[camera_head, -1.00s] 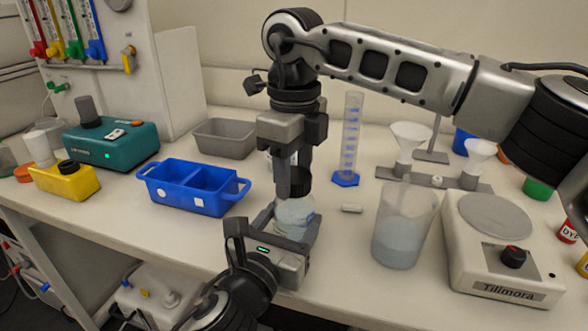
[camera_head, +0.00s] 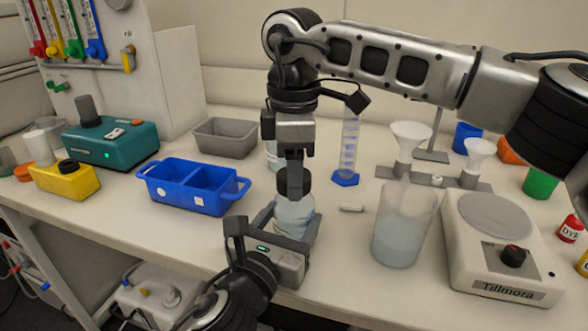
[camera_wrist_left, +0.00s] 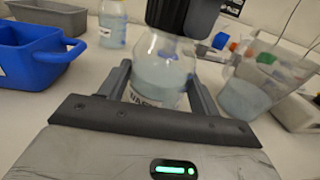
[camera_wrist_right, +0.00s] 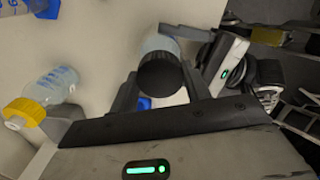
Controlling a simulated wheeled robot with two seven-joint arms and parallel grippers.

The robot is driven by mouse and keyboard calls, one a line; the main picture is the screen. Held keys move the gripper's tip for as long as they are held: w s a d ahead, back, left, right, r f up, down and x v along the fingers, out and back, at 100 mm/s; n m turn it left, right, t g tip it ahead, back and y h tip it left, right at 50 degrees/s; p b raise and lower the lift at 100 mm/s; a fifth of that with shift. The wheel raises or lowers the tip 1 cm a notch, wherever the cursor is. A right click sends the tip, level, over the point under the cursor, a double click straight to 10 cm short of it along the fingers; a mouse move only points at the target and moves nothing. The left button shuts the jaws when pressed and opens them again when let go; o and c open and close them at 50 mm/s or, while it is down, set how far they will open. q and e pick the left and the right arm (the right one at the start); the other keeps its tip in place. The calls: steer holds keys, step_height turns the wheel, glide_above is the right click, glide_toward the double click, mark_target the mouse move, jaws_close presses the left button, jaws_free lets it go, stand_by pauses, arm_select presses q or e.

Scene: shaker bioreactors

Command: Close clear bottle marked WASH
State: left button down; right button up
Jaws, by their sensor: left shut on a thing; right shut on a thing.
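The clear bottle (camera_head: 293,216) with pale liquid stands upright near the table's front edge. Its label, partly hidden, shows in the left wrist view (camera_wrist_left: 146,100). My left gripper (camera_head: 286,228) is shut around the bottle's body from the front. A black cap (camera_head: 293,183) is on the bottle's mouth; it also shows in the left wrist view (camera_wrist_left: 168,14) and end-on in the right wrist view (camera_wrist_right: 160,77). My right gripper (camera_head: 294,172) points straight down from above and is shut on the cap. The threads are hidden, so I cannot tell how tight the cap is.
Another bottle with a yellow cap (camera_wrist_right: 42,98) stands just behind. A blue divided tray (camera_head: 195,188) is at left. A beaker (camera_head: 403,228) and a scale-like device (camera_head: 502,245) are at right. A graduated cylinder (camera_head: 349,150) and a small white bar (camera_head: 352,208) are nearby.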

arm_select(q)
steer(key=shift+f, duration=0.1)
arm_select(e)
steer(key=m, duration=0.3)
steer(key=o, duration=1.2)
steer(key=shift+c, duration=0.2)
step_height(320, 180, up, 12)
arm_select(q)
steer(key=shift+c, duration=1.3)
jaws_free()
